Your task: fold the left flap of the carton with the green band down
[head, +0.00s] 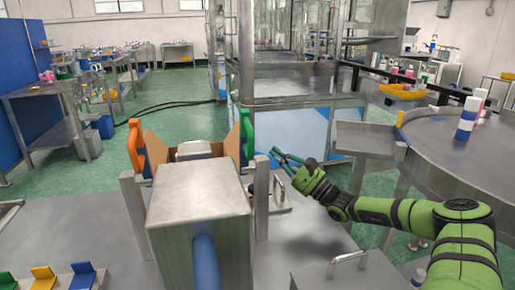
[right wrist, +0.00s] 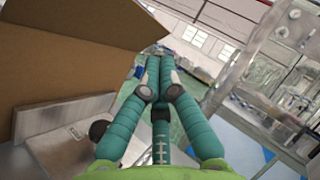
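An open brown carton stands behind a large steel box in the head view, mostly hidden by it. Its left flap (head: 156,147) stands up and slants outward; its right flap (head: 233,143) also stands up. No green band shows on the visible cardboard. My right gripper (head: 277,154) is to the right of the carton, apart from it, fingers pointing left. In the right wrist view, cardboard (right wrist: 75,55) fills the upper left, beside the gripper's teal fingers (right wrist: 159,62). The fingertips are together with nothing visible between them. My left gripper is out of view.
The steel box (head: 198,205) stands in front of the carton. An orange handle (head: 135,148) and a green handle (head: 247,134) flank the carton on upright posts. A round steel table (head: 465,155) with bottles is at right. Coloured blocks (head: 82,275) lie at lower left.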

